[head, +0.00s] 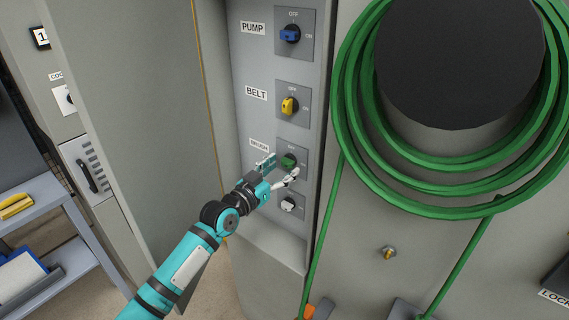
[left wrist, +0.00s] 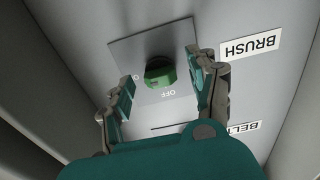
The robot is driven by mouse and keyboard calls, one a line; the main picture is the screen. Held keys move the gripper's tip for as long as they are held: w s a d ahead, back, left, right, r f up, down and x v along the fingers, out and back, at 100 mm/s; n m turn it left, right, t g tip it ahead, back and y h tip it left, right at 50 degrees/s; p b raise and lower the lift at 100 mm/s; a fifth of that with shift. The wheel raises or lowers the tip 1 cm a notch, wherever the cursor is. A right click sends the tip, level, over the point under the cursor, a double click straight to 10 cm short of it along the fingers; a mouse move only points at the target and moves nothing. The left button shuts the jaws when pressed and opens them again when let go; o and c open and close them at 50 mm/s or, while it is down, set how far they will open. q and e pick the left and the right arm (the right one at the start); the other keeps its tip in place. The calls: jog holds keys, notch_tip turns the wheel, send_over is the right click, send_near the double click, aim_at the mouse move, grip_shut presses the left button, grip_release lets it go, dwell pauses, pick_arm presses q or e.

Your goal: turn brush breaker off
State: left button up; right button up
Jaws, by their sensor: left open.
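The brush breaker has a green rotary knob (head: 289,161) on a grey square plate, third down in the panel column. The knob also shows in the left wrist view (left wrist: 160,73), with OFF printed on its plate. The BRUSH label (left wrist: 249,46) appears upside down beside it. My left gripper (head: 281,166) is open at the knob, with one finger on either side of it; it also shows in the left wrist view (left wrist: 166,76). Gaps show between fingers and knob in the wrist view. The knob's exact pointing is hard to tell. My right gripper is not in view.
Above are a yellow BELT knob (head: 289,105) and a blue PUMP knob (head: 290,34); a white knob (head: 289,204) sits below. An open cabinet door (head: 135,100) stands left. A coiled green hose (head: 350,110) hangs on the right.

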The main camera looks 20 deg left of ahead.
pick_arm(q)
jog(key=shift+x, duration=0.85)
jog(key=shift+c, duration=0.4)
jog(key=c, duration=1)
jog(key=shift+c, duration=0.2)
